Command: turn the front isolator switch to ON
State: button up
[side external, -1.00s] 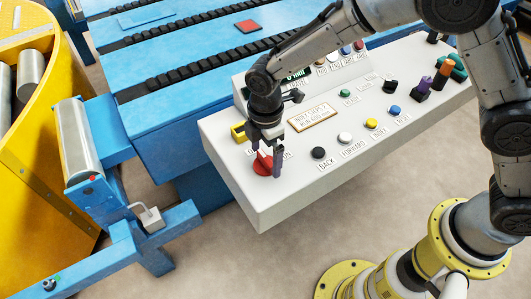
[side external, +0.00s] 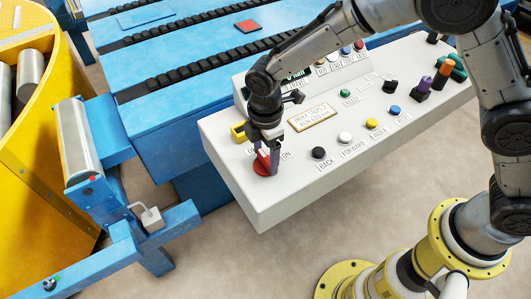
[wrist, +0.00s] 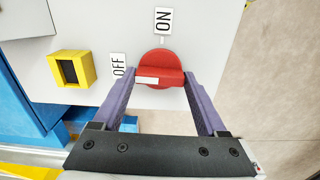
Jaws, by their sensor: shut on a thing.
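The front isolator switch is a red rotary knob (side external: 264,168) at the near left corner of the white console. In the wrist view the red knob (wrist: 160,62) has a raised bar with a white mark on its left half, on the side of the OFF label (wrist: 118,66). The ON label (wrist: 163,20) is above the knob there. My gripper (wrist: 160,78) is shut on the knob, one finger at each end of the bar. In the side view my gripper (side external: 266,162) points down onto the knob and partly hides it and its labels.
A yellow square-framed part (wrist: 73,70) sits left of the knob. Black (side external: 318,152), white (side external: 345,138) and yellow (side external: 371,123) buttons run along the console's front to the right. The console's front edge is close by. A blue conveyor bed (side external: 170,60) lies behind.

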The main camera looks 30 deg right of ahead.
aim_at(265, 157)
jog(key=m, duration=0.8)
jog(key=shift+r+m, duration=0.1)
jog(key=shift+m, duration=0.2)
jog(key=m, duration=0.4)
jog(key=shift+m, duration=0.3)
jog(key=m, duration=0.4)
jog(key=shift+m, duration=0.3)
jog(key=o, duration=1.3)
notch_tip(265, 157, up, 14)
